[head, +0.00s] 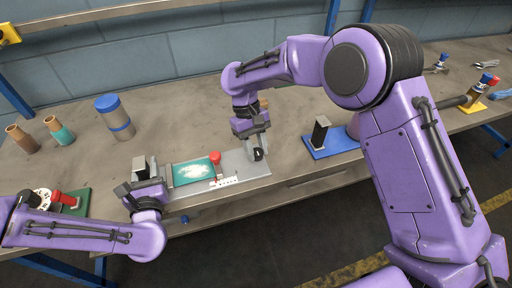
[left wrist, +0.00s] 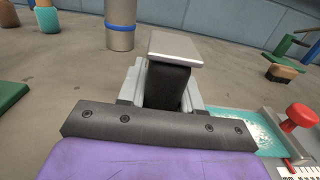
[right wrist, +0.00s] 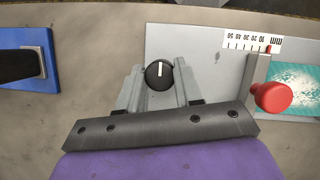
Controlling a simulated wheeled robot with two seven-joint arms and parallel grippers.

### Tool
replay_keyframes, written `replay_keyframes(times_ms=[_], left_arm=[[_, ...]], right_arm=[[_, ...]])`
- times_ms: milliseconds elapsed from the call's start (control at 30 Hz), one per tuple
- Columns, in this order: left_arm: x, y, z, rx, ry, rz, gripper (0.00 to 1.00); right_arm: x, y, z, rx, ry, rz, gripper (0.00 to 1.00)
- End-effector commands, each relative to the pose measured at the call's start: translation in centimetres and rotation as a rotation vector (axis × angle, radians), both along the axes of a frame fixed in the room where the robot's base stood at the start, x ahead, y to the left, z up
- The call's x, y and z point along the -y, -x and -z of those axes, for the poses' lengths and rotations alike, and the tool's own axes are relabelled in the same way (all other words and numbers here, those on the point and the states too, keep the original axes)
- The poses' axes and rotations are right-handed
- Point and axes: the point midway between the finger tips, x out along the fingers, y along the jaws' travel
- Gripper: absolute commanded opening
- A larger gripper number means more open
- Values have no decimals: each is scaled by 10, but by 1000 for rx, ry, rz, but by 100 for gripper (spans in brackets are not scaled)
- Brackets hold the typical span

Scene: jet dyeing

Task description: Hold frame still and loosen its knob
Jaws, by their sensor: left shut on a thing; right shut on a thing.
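The grey frame (head: 247,165) lies near the table's front edge with a teal patterned panel (head: 192,171) in it. A black post handle with a pale flat top (left wrist: 175,48) stands at its left end. My left gripper (head: 144,182) is shut on this handle; its fingers flank the post in the left wrist view. A round black knob with a white mark (right wrist: 159,75) sits at the frame's right end. My right gripper (head: 254,148) is shut on it, one finger on each side. The white mark points roughly straight up in the right wrist view.
A red knob (head: 216,156) and a white scale (head: 224,181) sit on the frame between my grippers. A blue base with a black post (head: 320,134) stands to the right. A grey-and-blue cylinder (head: 115,118) and two small cones are behind left. A green board (head: 78,203) lies left.

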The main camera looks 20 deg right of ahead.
Motion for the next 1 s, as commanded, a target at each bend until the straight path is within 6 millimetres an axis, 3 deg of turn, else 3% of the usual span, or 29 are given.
replay_keyframes(times_ms=[33,67,100,133,467,567,800,1000], left_arm=[[0,0,0,-1,-1,0,3],[0,0,0,-1,-1,0,3],[0,0,0,-1,-1,0,3],[0,0,1,-1,-1,0,3],[0,0,0,-1,-1,0,3],[0,0,0,-1,-1,0,3],[0,0,0,-1,-1,0,3],[0,0,0,-1,-1,0,3]], right_arm=[[0,0,0,0,1,-1,4],[0,0,0,0,1,-1,41],[0,0,0,0,0,-1,54],[0,0,0,0,0,0,61],[0,-2,-4,1,0,1,61],[-2,-8,-18,4,-1,1,61],[-8,-31,-75,4,-1,0,61],[-11,-43,-105,0,-1,-1,61]])
